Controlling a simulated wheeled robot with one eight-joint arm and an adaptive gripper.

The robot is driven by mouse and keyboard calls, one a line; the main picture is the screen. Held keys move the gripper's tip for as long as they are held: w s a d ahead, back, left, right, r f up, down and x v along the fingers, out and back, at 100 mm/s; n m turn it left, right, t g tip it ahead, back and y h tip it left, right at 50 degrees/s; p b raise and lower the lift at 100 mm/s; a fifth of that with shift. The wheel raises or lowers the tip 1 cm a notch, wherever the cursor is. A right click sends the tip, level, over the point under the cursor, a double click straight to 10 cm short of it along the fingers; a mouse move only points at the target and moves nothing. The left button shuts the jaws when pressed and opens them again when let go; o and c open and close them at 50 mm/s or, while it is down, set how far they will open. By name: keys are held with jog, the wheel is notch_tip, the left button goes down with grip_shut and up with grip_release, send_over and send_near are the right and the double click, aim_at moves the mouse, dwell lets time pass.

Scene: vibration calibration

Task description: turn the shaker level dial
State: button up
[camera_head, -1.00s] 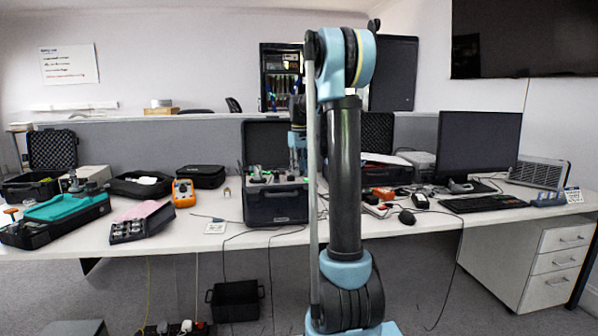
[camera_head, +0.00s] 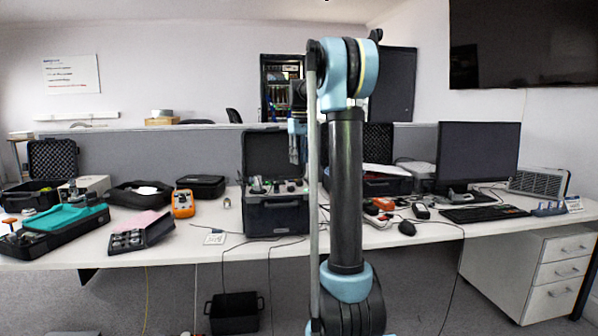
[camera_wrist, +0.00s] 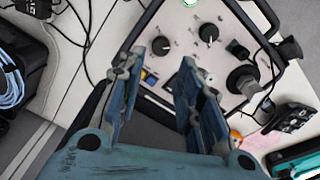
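The shaker unit is a black case (camera_head: 277,222) with an open lid and a light control panel (camera_wrist: 183,25), standing on the desk in the head view. In the wrist view the panel carries two small black knobs, one at upper middle (camera_wrist: 160,46) and one to its right (camera_wrist: 209,32), and a larger black connector or knob (camera_wrist: 243,80). I cannot read which is the level dial. My gripper (camera_wrist: 165,72) is open and empty, its blue fingers spread above the panel. The left finger's tip lies near the first knob in the picture; contact cannot be told.
Cables (camera_wrist: 85,25) run over the desk beside the case. An orange meter (camera_head: 183,204) and a case with teal lining (camera_head: 66,217) stand left. A monitor (camera_head: 477,152), keyboard and mouse stand right. The case's raised lid (camera_head: 268,153) is close behind my gripper.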

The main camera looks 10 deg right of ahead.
jog(key=shift+r, duration=1.3)
jog(key=shift+s, duration=0.1)
jog(key=s+f+m+t, duration=0.1)
jog(key=s+f, duration=0.3)
jog(key=s, duration=0.8)
jog(key=s+f+m, duration=0.1)
jog(key=s+f, duration=0.4)
jog(key=s, duration=0.7)
jog(key=s+f+m+t, duration=0.1)
jog(key=s+f+m, duration=0.2)
jog(key=s+f, duration=1.7)
jog(key=shift+f, duration=0.1)
jog(key=shift+w+f, duration=0.2)
jog(key=shift+w, duration=0.2)
